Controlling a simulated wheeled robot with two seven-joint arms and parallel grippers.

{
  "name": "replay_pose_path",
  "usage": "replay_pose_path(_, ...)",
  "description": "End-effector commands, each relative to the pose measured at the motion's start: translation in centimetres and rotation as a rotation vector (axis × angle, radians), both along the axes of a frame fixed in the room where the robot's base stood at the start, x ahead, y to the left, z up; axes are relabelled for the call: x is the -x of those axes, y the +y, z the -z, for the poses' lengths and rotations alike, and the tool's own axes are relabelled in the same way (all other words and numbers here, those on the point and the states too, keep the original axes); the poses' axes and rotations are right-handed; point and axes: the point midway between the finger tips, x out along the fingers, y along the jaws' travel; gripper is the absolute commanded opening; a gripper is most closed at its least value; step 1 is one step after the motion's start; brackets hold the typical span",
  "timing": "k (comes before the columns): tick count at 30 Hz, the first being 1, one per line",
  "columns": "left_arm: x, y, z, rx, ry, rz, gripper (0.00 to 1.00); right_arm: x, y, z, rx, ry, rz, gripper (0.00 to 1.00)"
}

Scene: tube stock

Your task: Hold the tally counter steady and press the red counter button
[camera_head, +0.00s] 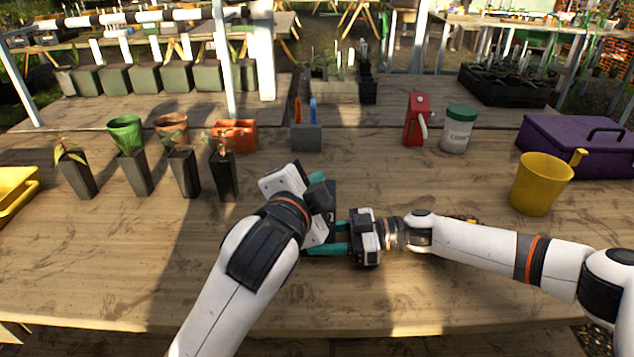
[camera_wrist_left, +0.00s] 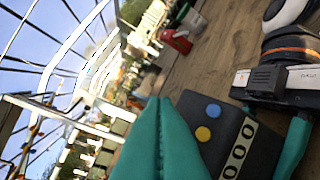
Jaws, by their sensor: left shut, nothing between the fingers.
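The tally counter (camera_wrist_left: 218,105) is a dark box with a row of white digit windows (camera_wrist_left: 238,150), a blue button (camera_wrist_left: 213,110) and a yellow button (camera_wrist_left: 202,133) in the left wrist view. No red button shows. My left gripper (camera_wrist_left: 160,105) is shut and empty, its teal fingertips over the counter's left part and hiding some of it. In the head view my left gripper and wrist hide most of the counter. My right gripper (camera_head: 338,238) reaches in from the right with teal fingers apart beside the counter. The left wrist view shows a gap between its near finger (camera_wrist_left: 293,150) and the counter.
Several dark pots (camera_head: 140,172) stand at the left. A grey block (camera_head: 306,137), red can (camera_head: 416,120) and white jar (camera_head: 457,135) stand behind the grippers. A yellow pot (camera_head: 538,188) and purple box (camera_head: 580,150) are at the right. The front tabletop is mostly clear.

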Motion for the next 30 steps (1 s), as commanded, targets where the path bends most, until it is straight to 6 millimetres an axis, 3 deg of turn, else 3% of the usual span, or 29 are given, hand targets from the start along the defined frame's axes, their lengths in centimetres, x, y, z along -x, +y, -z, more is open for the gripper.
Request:
replay_pose_path(12, 2.3, -0.1, -3.4, 0.003, -0.004, 0.002, 0.00, 0.0, 0.0, 0.0, 0.001, 0.000, 0.000, 0.29)
replay_pose_path(30, 2.6, 0.0, -3.7, 0.000, 0.000, 0.001, 0.00, 0.0, 0.0, 0.0, 0.001, 0.000, 0.000, 0.29)
